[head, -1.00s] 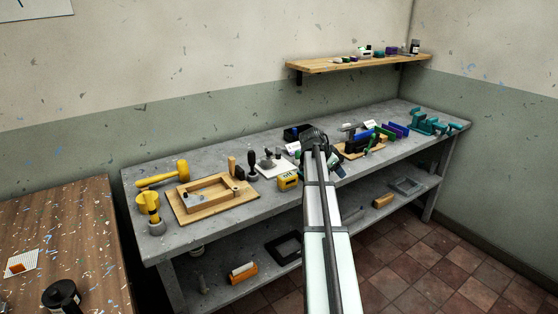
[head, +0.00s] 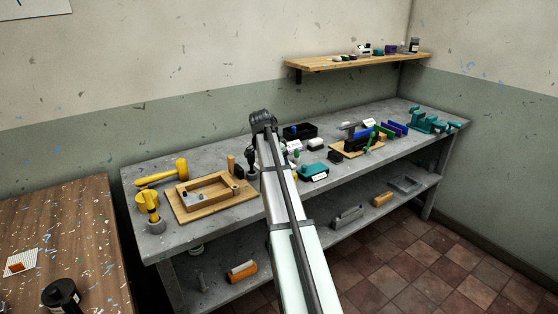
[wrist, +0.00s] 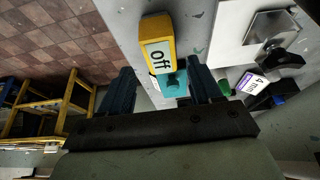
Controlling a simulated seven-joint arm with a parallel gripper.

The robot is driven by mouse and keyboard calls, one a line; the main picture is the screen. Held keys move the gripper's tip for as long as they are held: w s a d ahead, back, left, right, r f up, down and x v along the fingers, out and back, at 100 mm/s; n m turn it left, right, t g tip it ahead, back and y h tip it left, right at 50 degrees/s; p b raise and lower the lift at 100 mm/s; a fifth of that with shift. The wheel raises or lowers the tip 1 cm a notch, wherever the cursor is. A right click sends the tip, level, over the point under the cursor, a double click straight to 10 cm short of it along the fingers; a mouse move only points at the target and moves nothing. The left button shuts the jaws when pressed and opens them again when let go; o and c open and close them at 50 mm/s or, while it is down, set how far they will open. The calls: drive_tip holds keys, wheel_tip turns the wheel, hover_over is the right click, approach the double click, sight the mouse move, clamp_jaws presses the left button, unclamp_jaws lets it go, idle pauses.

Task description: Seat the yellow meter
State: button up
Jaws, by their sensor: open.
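The yellow meter (wrist: 158,45) shows in the wrist view, with a white label reading "off" and a teal piece (wrist: 174,80) at its near end. It lies on the grey bench beyond my open gripper (wrist: 160,82), in line with the gap between the two dark blue fingers. I cannot tell whether either finger touches it.
A wooden frame on a board (head: 215,191) and yellow tools (head: 165,174) stand left on the bench. A teal labelled device (head: 313,172), a black tray (head: 300,131) and a wooden fixture (head: 357,146) stand right. A silver plate (wrist: 262,28) lies right of the meter in the wrist view.

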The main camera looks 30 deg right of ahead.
drive_tip(key=shift+x, duration=2.4)
drive_tip(key=c, duration=0.9)
drive_tip(key=shift+r, duration=2.1)
